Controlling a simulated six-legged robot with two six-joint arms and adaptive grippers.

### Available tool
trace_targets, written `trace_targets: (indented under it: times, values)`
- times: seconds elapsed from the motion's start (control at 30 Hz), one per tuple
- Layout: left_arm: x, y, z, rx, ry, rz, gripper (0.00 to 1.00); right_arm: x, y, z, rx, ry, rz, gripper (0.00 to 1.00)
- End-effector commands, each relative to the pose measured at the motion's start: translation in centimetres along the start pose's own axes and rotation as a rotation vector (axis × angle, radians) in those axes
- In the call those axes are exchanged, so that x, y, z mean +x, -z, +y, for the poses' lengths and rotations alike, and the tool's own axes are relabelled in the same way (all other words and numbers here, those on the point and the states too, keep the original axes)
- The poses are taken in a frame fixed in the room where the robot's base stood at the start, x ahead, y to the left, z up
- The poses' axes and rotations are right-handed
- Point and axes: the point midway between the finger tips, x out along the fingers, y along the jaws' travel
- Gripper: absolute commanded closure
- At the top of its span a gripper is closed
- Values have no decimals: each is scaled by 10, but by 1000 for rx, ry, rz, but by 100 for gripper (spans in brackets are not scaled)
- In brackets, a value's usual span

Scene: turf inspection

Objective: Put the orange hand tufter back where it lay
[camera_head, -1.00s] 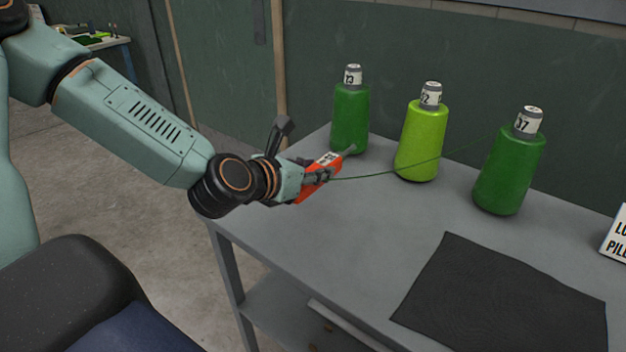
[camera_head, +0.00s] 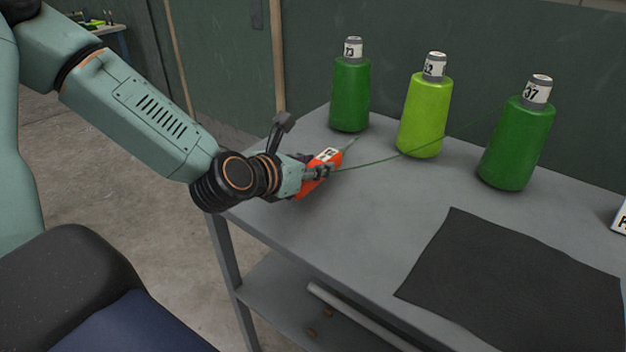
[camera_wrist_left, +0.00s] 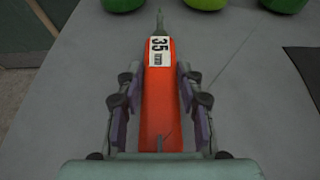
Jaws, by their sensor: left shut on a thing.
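The orange hand tufter (camera_head: 324,168) is at the left end of the grey table, with a white label on its top. In the left wrist view the tufter (camera_wrist_left: 158,100) points away from me, its label reads 35, and its grey tip is at the far end. My left gripper (camera_head: 318,173) is shut on it; in the left wrist view the fingers (camera_wrist_left: 158,95) flank its body. The tufter is at or close to the table top; I cannot tell if it touches. A thin green yarn runs from it toward the right. My right gripper is not in view.
Three yarn cones stand along the back of the table (camera_head: 390,215): a dark green cone (camera_head: 350,95), a light green cone (camera_head: 422,118) and another dark green cone (camera_head: 517,145). A dark mat (camera_head: 510,285) lies at the front right. The table between is clear.

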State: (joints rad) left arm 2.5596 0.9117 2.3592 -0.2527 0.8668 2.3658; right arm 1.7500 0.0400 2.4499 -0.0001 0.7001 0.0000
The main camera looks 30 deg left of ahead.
Motion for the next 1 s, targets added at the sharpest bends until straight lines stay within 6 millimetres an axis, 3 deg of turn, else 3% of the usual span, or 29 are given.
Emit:
trace_targets:
  times: [0.03, 0.17, 0.67, 0.7, 0.93, 1.0]
  values:
    - [4, 10, 0, 4, -1, 2, 100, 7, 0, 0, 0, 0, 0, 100]
    - [9, 20, 0, 2, -1, 0, 100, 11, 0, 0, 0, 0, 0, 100]
    - [10, 24, 0, 0, 0, -2, 100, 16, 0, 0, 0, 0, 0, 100]
    - [10, 24, 0, 0, 0, 1, 60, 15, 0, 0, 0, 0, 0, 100]
    - [10, 24, 0, 0, 0, 1, 40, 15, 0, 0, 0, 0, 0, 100]
    - [10, 24, 0, 0, 0, 1, 40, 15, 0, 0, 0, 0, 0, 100]
